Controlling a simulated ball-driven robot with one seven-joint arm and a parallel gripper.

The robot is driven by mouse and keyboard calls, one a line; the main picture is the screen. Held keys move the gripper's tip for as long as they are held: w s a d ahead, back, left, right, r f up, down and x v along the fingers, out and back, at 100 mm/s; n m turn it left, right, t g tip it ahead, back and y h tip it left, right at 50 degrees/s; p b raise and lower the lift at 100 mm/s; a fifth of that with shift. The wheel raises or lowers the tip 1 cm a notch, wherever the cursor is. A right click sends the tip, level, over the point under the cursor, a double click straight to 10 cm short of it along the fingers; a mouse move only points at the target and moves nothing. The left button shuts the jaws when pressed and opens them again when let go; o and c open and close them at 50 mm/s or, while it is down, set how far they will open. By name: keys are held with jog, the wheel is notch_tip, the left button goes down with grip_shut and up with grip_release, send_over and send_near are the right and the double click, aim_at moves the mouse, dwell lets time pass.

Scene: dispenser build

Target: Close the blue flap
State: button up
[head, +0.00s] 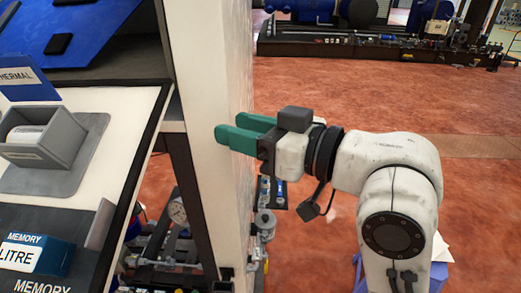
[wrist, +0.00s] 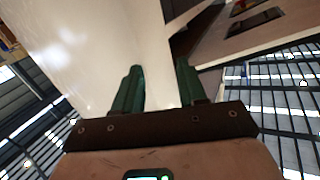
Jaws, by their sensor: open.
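A blue panel with black pads, which looks like the blue flap (head: 105,22), slopes at the upper left of the head view, partly cut off by the frame edge. I cannot tell how far open it stands. My gripper (head: 232,128) has green fingers and is to the right of the flap and lower in the picture. Its fingers point left at a pale upright panel (head: 208,60). In the wrist view my gripper (wrist: 158,67) has its fingers apart with nothing between them.
A sloped board at left holds a grey holder (head: 45,148), a blue box marked "MEMORY LITRE" (head: 35,255) and a blue "THERMAL" label (head: 25,82). Red floor (head: 330,95) is open behind my arm.

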jog(key=shift+w+d+f+m+t+h+b, duration=0.2)
jog(key=shift+d+f+m+t+h, duration=0.3)
jog(key=shift+d+f+m, duration=0.35)
jog(key=shift+w+d+f+m+t+h+b, duration=0.2)
jog(key=shift+d+f+m+t+h, duration=0.2)
jog(key=shift+d+f+m+t, duration=0.4)
jog(key=shift+a+f+n+g, duration=0.1)
jog(key=shift+a+n+g, duration=0.15)
jog(key=shift+g, duration=0.15)
